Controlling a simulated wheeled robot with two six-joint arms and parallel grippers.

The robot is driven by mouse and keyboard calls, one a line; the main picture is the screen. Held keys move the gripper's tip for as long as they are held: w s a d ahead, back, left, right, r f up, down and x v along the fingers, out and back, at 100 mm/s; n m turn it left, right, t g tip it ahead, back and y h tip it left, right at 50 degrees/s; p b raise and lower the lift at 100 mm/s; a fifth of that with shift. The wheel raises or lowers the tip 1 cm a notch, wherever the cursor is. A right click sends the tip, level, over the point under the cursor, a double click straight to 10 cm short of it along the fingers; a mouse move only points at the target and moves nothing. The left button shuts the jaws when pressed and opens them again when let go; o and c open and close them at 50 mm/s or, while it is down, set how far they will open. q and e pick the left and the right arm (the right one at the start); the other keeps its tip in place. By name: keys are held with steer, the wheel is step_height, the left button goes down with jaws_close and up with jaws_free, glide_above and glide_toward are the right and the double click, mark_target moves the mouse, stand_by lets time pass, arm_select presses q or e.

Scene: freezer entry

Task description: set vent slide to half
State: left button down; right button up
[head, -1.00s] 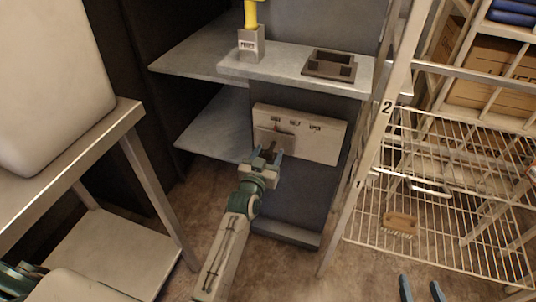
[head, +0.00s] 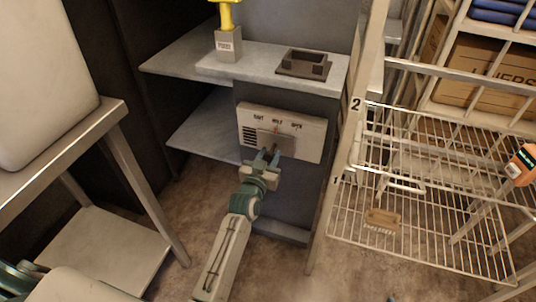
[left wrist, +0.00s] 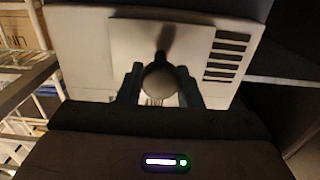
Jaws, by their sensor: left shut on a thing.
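The white vent panel (head: 309,141) is on the front of the grey unit, below the counter, with labels SHUT, HALF and OPEN along its top. The slide plate (head: 264,137) sits near the panel's middle, its reddish pointer about under HALF. Dark vent slots show to its left. My left gripper (head: 266,157) is shut on the slide's knob. In the left wrist view the panel (left wrist: 85,45) appears upside down, with slots at right, and the round knob (left wrist: 160,79) is between my left fingers (left wrist: 160,88). My right gripper is not in view.
The counter (head: 213,69) above holds a yellow-handled thing in a grey holder (head: 229,45) and a dark tray (head: 302,64). A wire rack (head: 440,237) with a brush (head: 382,220) stands at right. A steel table (head: 75,145) stands at left.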

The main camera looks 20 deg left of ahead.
arm_select(q)
steer(key=shift+d, duration=0.3)
steer(key=shift+a, duration=0.1)
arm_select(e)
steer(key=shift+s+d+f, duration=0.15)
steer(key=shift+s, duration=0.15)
arm_select(q)
steer(key=c, duration=1)
jaws_free()
steer(key=shift+c, duration=0.2)
